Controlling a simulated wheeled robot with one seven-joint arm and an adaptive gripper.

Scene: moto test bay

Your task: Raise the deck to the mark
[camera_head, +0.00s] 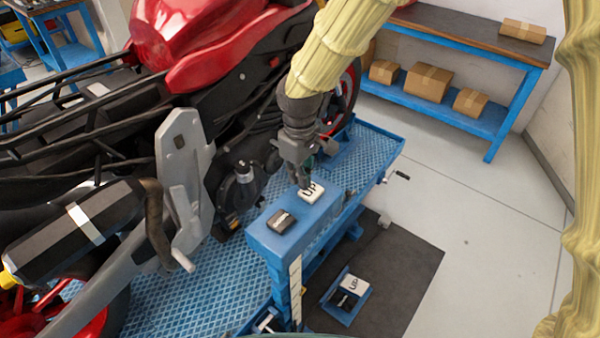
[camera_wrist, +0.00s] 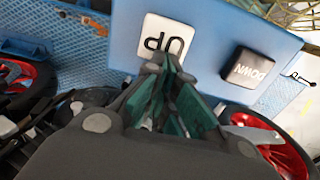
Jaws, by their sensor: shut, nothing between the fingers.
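The blue diamond-plate deck (camera_head: 375,150) carries the red and black motorcycle (camera_head: 225,60). A blue control box (camera_head: 262,240) stands at the deck's near edge. It bears a white UP button (camera_head: 312,191) and a black DOWN button (camera_head: 281,221). In the wrist view the UP button (camera_wrist: 165,38) lies just beyond my fingertips, with the DOWN button (camera_wrist: 247,67) to its right. My gripper (camera_head: 304,186) is shut and empty, with its tips at the UP button's edge. I cannot tell whether they touch it. A pale scale strip (camera_head: 296,290) runs down below the box; its mark is not readable.
A blue floor pedal unit (camera_head: 345,312) with another UP button (camera_head: 353,284) sits on a dark mat (camera_head: 405,270). A crank handle (camera_head: 398,175) sticks out from the deck's right side. A shelf bench (camera_head: 470,50) with cardboard boxes stands behind. The floor at right is clear.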

